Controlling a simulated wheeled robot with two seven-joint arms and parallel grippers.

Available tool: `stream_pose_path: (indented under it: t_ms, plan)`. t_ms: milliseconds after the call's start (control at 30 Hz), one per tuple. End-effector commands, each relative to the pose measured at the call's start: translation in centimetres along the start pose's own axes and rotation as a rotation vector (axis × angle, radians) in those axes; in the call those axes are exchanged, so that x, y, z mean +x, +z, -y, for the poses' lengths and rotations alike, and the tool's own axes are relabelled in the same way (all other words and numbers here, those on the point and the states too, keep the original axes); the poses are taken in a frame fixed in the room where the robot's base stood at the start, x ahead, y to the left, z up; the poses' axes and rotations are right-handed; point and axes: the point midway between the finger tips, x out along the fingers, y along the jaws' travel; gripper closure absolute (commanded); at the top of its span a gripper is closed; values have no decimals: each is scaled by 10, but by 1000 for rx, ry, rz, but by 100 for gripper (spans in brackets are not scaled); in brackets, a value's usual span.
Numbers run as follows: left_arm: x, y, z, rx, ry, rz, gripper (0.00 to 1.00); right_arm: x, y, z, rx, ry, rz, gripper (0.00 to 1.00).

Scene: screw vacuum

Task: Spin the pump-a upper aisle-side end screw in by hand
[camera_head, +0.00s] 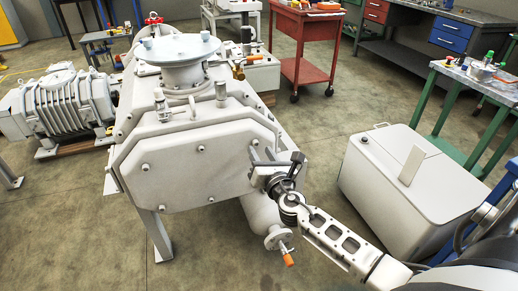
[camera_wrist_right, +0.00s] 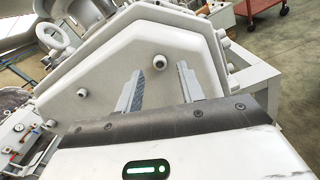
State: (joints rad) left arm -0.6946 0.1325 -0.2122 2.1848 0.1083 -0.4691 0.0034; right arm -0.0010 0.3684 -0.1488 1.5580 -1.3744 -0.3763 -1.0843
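The pump (camera_head: 185,125) is a large pale grey machine with a flat angular end plate (camera_head: 180,180) facing me. Several screws stand on the plate; one screw (camera_head: 202,149) is at its upper middle and another (camera_head: 145,166) at its upper left. My right gripper (camera_head: 262,155) is at the plate's right side, its fingers towards the plate. In the right wrist view the gripper (camera_wrist_right: 162,85) is open, with a gap between its fingers. A screw (camera_wrist_right: 160,62) shows beyond the gap, with nothing gripped. I cannot tell whether the fingertips touch the plate. My left gripper is out of view.
A pale box-shaped cabinet (camera_head: 405,185) stands on the floor to the right of my right arm. A pipe with an orange-tipped valve (camera_head: 285,252) is below the gripper. A red cart (camera_head: 303,45) and a green-legged bench (camera_head: 480,85) are farther back.

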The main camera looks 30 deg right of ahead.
Motion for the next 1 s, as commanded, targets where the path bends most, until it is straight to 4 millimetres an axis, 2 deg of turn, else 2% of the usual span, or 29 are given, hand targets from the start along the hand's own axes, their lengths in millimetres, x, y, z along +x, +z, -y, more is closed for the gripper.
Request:
stream_pose_path:
  t_ms: [100,200,533,667,700,1000]
  plan:
    - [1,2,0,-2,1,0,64,15,-1,0,1,1,0,61]
    - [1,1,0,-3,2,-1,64,21,0,0,1,0,0,61]
    - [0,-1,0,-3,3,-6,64,24,0,0,1,0,-1,61]
    - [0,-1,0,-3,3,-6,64,23,0,0,1,0,-1,98]
    - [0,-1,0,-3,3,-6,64,23,0,0,1,0,-1,100]
    - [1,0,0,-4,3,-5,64,23,-1,0,24,0,-1,100]
